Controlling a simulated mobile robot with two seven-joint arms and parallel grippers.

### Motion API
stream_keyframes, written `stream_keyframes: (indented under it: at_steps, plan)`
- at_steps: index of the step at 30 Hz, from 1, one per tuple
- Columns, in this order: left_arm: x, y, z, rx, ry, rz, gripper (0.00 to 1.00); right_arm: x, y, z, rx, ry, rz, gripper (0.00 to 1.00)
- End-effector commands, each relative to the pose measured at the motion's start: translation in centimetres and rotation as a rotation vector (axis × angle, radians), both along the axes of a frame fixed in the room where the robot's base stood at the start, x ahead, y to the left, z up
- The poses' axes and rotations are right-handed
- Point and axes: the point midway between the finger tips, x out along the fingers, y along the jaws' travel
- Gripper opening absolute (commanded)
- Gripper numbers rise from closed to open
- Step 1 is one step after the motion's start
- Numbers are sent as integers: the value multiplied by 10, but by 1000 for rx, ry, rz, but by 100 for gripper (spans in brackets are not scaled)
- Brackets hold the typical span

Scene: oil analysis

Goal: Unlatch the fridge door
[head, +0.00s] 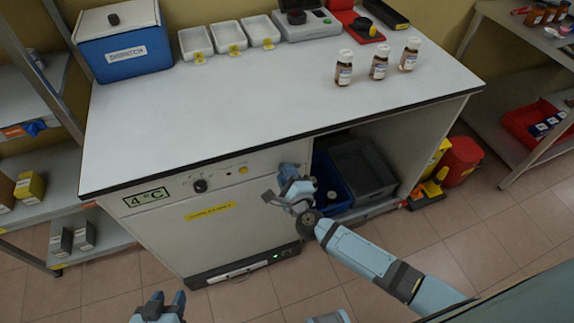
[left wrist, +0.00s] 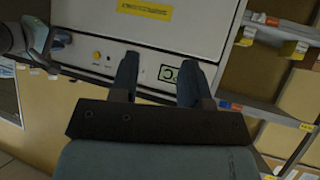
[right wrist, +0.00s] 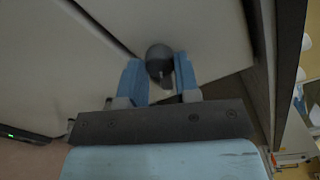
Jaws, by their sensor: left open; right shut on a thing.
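The white fridge (head: 215,238) stands under the counter, with a "4°C" sign (head: 147,197), a black dial (head: 200,186) and a yellow label (head: 210,211) on its front. Its door looks closed in the head view. My right gripper (head: 287,180) is at the fridge's upper right edge. In the right wrist view its fingers are shut on a dark rounded latch (right wrist: 158,60) beside a panel seam. The arm mostly hides the latch in the head view. My left gripper (head: 165,305) is open and empty, low in front of the fridge; its spread fingers show in the left wrist view (left wrist: 160,85).
The counter (head: 270,95) holds a blue box (head: 122,45), white trays (head: 230,38) and brown bottles (head: 378,65). Right of the fridge is an open bay with a blue crate (head: 325,172) and a grey crate (head: 365,165). The floor (head: 360,290) in front is clear.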

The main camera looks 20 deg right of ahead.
Motion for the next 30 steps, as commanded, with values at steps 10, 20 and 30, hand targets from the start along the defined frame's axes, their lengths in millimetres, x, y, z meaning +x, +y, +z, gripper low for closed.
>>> stream_keyframes:
  at_steps: [10, 20, 30]
  plan:
    - [-3, 1, 19, -3, 22, 9, 43, -1, 1, 3, -283, -7, 1, 6]
    - [-3, 5, 29, 14, 1, -1, 43, 0, 1, 1, -437, -13, 2, 6]
    - [-5, 7, 26, 23, 5, -5, 43, 0, 1, 0, -476, -16, 1, 6]
